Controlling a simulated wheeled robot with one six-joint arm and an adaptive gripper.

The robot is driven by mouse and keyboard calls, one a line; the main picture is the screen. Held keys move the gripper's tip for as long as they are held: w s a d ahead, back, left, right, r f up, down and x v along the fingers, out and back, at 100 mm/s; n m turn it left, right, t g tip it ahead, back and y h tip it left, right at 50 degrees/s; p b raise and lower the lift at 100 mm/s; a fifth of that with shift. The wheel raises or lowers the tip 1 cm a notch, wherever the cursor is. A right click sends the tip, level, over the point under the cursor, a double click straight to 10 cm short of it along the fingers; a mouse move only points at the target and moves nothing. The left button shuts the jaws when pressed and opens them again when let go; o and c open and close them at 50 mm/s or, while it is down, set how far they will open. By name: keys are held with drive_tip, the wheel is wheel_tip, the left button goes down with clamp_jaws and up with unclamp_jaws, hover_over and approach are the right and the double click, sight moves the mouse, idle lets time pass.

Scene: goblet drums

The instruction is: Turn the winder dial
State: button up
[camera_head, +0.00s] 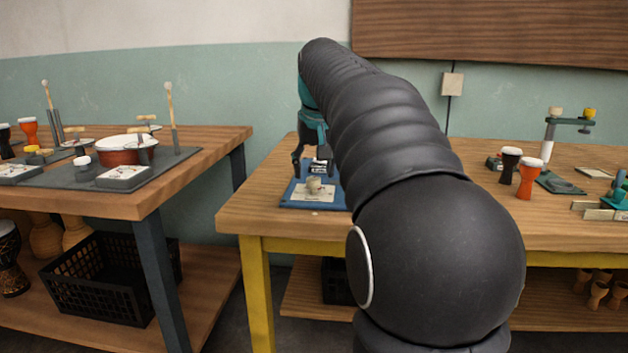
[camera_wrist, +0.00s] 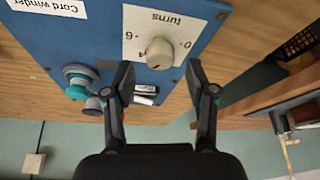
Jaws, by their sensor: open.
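The winder dial (camera_wrist: 159,53) is a pale cream knob on a white plate marked "turns", with a 0 and a 6 visible. The plate sits on a blue panel (camera_wrist: 90,35) labelled "Cord winder". In the head view the dial (camera_head: 314,185) stands on the blue panel (camera_head: 292,202) at the table's left end. My gripper (camera_wrist: 160,76) is open, its two dark fingers apart on either side of the dial in the wrist picture. In the head view my gripper (camera_head: 311,166) is close to the dial. I cannot tell whether it touches. The dial's exact setting is unclear.
A green-and-grey knob (camera_wrist: 80,80) and a small black-and-white part (camera_wrist: 146,93) sit on the panel close to my left finger in the wrist view. Red and black goblet drums (camera_head: 528,178) stand further right on the table. Another table (camera_head: 190,160) is at left, across a gap.

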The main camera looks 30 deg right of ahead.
drive_tip(key=shift+x, duration=1.25)
clamp_jaws()
